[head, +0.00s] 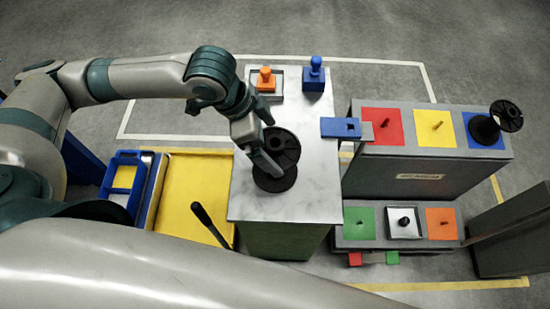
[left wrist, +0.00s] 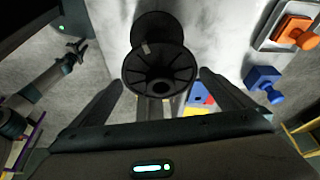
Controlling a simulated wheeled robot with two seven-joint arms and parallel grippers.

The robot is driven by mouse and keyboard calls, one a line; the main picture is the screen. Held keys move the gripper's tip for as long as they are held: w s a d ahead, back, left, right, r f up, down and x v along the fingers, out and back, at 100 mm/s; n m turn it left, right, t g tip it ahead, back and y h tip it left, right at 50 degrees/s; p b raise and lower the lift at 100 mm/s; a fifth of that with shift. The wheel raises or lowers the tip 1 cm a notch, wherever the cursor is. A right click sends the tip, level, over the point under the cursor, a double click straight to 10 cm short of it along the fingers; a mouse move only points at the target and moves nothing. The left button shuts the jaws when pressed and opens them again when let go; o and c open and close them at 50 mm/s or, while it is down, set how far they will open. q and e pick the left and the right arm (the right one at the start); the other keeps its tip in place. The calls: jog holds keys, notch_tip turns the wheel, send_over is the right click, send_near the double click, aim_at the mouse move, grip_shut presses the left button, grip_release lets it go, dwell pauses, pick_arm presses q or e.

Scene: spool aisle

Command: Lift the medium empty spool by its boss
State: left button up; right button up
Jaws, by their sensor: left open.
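A black spool (head: 283,150) stands upright on the grey metal tabletop, its top flange and central boss facing up; I take it as the medium one. My left gripper (head: 268,160) hangs over the left part of this spool, jaws open. In the left wrist view the spool's flange (left wrist: 160,68) shows between and beyond the open left fingers (left wrist: 161,80), with its dark centre hole visible. I cannot tell if the fingers touch it. My right arm shows at the left of the left wrist view, with its gripper (left wrist: 76,46) small and dark.
Orange (head: 265,80) and blue (head: 314,74) knobbed blocks stand at the table's far end. A blue notched plate (head: 340,127) juts at its right edge. The stepped rack (head: 430,170) holds another black spool (head: 485,128). A yellow cart (head: 195,190) stands left.

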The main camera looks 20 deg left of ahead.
pick_arm(q)
jog(key=shift+d+f, duration=0.15)
jog(key=shift+f, duration=0.35)
jog(key=shift+p+x, duration=0.4)
jog(key=shift+x, duration=2.55)
jog(key=shift+w, duration=0.1)
jog(key=shift+c, duration=0.3)
jog(key=shift+r, duration=0.1)
jog(key=c, duration=1.1)
jog(key=shift+c, duration=0.2)
